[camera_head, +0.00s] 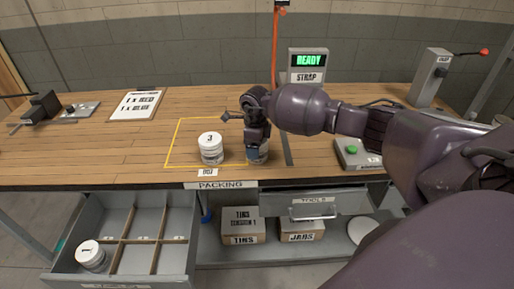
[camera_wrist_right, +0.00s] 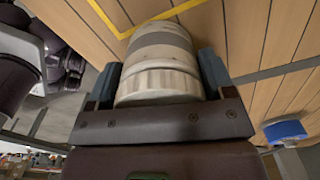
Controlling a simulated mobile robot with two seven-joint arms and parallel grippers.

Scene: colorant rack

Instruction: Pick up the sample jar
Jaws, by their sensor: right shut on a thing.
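My right gripper (camera_head: 257,138) points down over the bench and is shut on a jar (camera_head: 258,154), which stands at the right part of the yellow outline. The gripper hides most of this jar in the head view. In the right wrist view the pale, banded jar (camera_wrist_right: 160,65) sits between the two fingers of the gripper (camera_wrist_right: 158,82). Whether it touches the bench I cannot tell, and its number is hidden. A white-lidded jar marked 3 (camera_head: 211,148) stands apart, just left of the gripper. My left gripper is not in view.
An open, divided drawer (camera_head: 185,235) at lower left holds a jar marked 1 (camera_head: 90,254). Boxes marked TINS (camera_head: 243,226) and JARS (camera_head: 300,231) sit below. A READY display (camera_head: 308,62) stands behind; a green-button device (camera_head: 355,152) is to the right.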

